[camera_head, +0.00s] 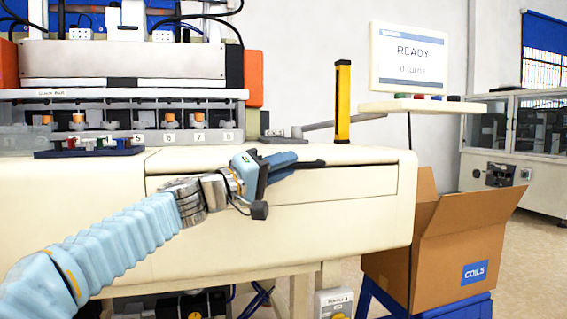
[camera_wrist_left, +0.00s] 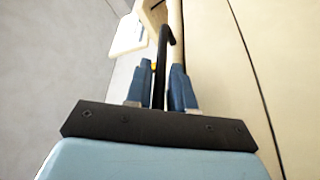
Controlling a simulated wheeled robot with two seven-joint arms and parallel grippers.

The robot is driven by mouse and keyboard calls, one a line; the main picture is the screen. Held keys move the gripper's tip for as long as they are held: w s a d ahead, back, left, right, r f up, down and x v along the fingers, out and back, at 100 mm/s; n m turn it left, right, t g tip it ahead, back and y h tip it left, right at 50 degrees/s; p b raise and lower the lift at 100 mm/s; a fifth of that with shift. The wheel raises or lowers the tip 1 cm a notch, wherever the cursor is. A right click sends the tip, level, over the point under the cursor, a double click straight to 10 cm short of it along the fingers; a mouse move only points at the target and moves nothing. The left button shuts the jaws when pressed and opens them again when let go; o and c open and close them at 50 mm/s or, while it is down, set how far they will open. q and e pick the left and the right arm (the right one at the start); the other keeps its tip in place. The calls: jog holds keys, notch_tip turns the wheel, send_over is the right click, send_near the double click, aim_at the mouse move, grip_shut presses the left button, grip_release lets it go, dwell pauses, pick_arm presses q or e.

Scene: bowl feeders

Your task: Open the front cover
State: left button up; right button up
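The front cover (camera_head: 350,183) is a cream panel on the front of the machine. It lies flush, with thin dark seams along its top and lower edges. A dark bar handle (camera_head: 312,163) stands out near its upper edge. My left gripper (camera_head: 284,161) is at this handle, with its blue fingers along it. In the left wrist view the black handle (camera_wrist_left: 160,62) runs between the two fingers (camera_wrist_left: 163,85), which are closed narrowly around it. The cover's cream surface (camera_wrist_left: 205,60) is at the right there. My right gripper is not in view.
An open cardboard box (camera_head: 440,245) stands on a blue stand right of the machine. A yellow post (camera_head: 343,100) rises from the machine top. A screen (camera_head: 408,58) reading READY is behind, above a small shelf (camera_head: 422,105). Floor shows at the far right.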

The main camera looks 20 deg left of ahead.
pick_arm(q)
jog(key=shift+d, duration=0.1)
grip_shut()
